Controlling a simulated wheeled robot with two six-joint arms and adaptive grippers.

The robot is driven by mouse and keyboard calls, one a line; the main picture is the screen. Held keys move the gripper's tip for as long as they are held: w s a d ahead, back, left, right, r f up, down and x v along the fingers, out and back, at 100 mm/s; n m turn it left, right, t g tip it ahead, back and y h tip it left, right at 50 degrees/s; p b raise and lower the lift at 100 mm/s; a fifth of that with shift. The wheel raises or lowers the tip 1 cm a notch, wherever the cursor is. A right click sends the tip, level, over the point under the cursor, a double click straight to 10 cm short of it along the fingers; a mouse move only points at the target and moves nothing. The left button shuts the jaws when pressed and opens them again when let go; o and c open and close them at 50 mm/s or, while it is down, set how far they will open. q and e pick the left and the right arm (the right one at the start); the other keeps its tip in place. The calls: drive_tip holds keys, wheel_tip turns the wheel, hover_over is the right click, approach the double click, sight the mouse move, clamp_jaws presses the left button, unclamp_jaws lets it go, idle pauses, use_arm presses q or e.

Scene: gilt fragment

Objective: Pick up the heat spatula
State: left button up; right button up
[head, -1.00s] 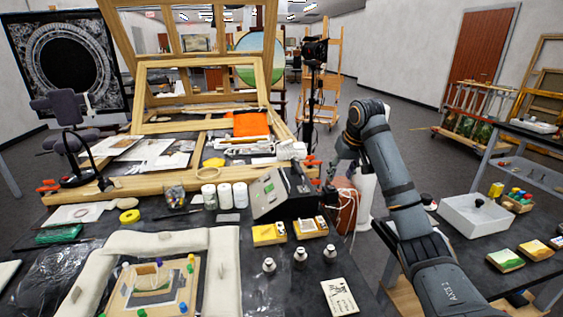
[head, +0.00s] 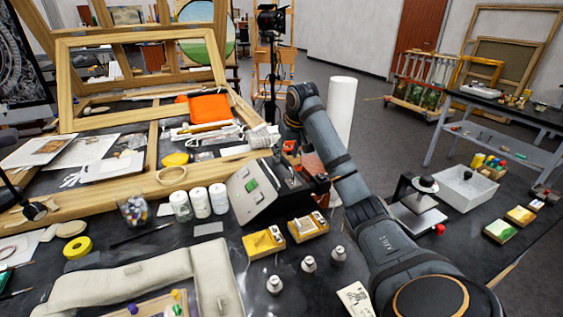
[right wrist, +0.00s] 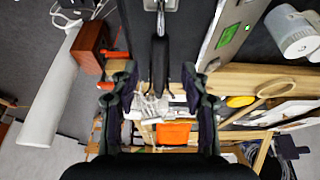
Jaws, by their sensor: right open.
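The black-handled tool (right wrist: 159,66), which looks like the heat spatula, shows in the right wrist view below a metal bracket at the top edge. Its handle points down the picture, between the two fingers of my right gripper (right wrist: 158,88). The fingers are open, one on each side, with a gap to the handle; I cannot tell the depth. In the head view my right arm reaches beyond the grey control unit (head: 262,192) with a green display, which also shows in the wrist view (right wrist: 228,36). The tool is not clearly visible in the head view. My left gripper is out of view.
A reddish-brown block (right wrist: 92,47) and a white cylinder (right wrist: 50,95) stand left of the gripper in the wrist view. Yellow boxes (head: 264,243) and small bottles (head: 309,263) sit before the control unit. A wooden frame (head: 66,85) lies behind.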

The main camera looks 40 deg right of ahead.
sight(285, 160)
drive_tip(key=shift+s+f, duration=0.1)
drive_tip(key=shift+f, duration=0.35)
drive_tip(key=x, duration=0.4)
drive_tip(key=shift+p, duration=0.3)
drive_tip(key=shift+f, duration=0.1)
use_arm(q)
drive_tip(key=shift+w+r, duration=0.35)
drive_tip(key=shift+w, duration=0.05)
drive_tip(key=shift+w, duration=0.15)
use_arm(e)
clamp_jaws()
